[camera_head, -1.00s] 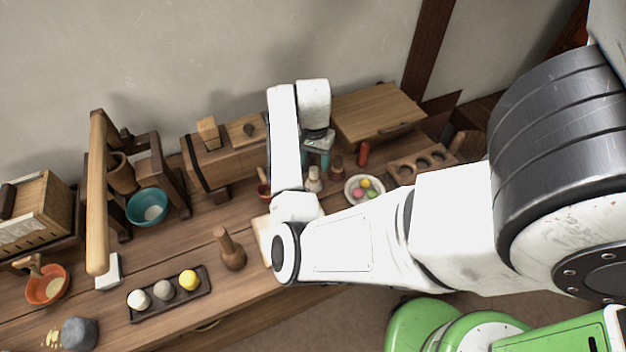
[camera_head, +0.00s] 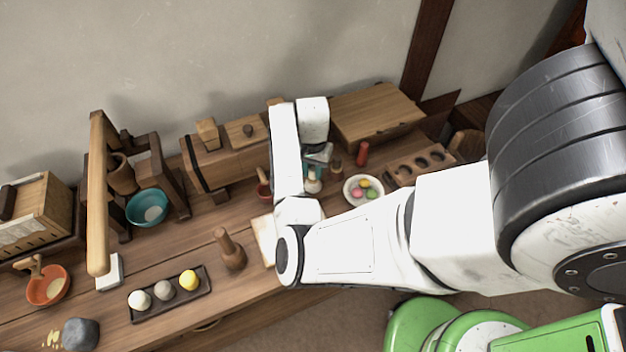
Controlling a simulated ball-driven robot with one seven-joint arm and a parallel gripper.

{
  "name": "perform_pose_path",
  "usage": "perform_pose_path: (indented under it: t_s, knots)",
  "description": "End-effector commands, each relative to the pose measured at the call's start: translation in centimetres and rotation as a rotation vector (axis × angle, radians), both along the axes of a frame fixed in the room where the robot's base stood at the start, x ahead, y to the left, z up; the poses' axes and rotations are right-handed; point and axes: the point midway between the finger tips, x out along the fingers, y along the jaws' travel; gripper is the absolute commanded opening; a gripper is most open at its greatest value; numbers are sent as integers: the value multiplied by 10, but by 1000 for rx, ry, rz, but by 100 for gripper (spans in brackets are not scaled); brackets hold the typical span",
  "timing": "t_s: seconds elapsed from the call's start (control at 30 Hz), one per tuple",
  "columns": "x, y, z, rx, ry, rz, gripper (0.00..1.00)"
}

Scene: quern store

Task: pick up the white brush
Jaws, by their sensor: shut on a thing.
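The white brush (camera_head: 313,185) stands upright on the wooden bench, left of a plate of coloured balls. Its pale lower part shows below my gripper. My gripper (camera_head: 314,171) is over it, with its teal fingers shut on the brush's upper part, which they partly hide. The brush appears to be still at the bench top; I cannot tell whether it touches.
The white plate (camera_head: 350,197) and a red bottle (camera_head: 361,153) stand close on the right. A small red-brown pot (camera_head: 264,190) is close on the left. A wooden pestle (camera_head: 229,249) and a dark tray (camera_head: 204,288) are nearer. My arm hides part of the bench.

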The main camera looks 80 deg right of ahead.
Motion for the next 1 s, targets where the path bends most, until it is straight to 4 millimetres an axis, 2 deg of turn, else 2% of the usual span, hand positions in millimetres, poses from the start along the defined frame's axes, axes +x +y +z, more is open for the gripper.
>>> perform_pose_path:
  t_s: [0.03,0.2,0.73,0.87,1.0]
  knots:
    - [0,0,0,0,0,0,16]
    - [0,0,0,0,0,0,0]
    - [0,0,4,-2,-1,0,0]
    - [0,-1,15,-3,-2,0,0]
    - [-5,2,38,-5,0,-1,0]
